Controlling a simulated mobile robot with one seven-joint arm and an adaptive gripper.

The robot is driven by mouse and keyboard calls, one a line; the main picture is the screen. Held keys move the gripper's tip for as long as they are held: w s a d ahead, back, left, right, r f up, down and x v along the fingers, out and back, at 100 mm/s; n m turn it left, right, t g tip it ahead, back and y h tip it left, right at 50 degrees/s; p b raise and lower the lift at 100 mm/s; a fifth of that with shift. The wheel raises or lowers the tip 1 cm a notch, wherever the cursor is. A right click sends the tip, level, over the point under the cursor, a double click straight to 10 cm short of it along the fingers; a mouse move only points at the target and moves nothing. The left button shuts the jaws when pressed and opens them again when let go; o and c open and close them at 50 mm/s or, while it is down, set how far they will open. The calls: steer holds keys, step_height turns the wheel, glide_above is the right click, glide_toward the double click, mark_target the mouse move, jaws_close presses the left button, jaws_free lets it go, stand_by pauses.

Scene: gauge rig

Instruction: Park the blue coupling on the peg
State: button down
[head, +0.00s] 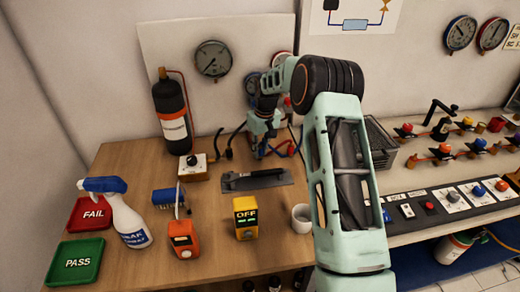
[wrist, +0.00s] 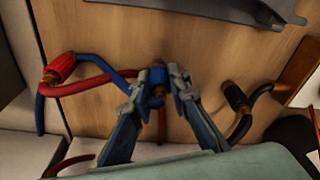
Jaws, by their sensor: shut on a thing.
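In the wrist view, my gripper (wrist: 158,92) has its two fingers on either side of the blue coupling (wrist: 157,76), a blue collar with a brass end. The fingers are shut on it. A blue hose (wrist: 112,74) runs from the coupling off to the left. In the head view, my gripper (head: 262,122) is low over the back of the wooden bench, below the gauge panel. The coupling is too small there to make out clearly. I cannot pick out the peg in either view.
A red coupling (wrist: 61,68) and a black coupling (wrist: 236,98) on hoses flank my gripper. The bench (head: 125,160) also holds a dark tray (head: 258,184), a yellow meter (head: 245,222), a white cup (head: 301,218) and a black cylinder (head: 170,110).

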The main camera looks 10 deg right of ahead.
steer(key=shift+f, duration=0.35)
stand_by(0.5)
steer(key=c, duration=1.4)
jaws_free()
steer(key=shift+c, duration=0.2)
steer(key=shift+r, duration=0.1)
step_height(320, 180, up, 12)
steer(key=s, duration=0.1)
steer(key=shift+s+d, duration=0.35)
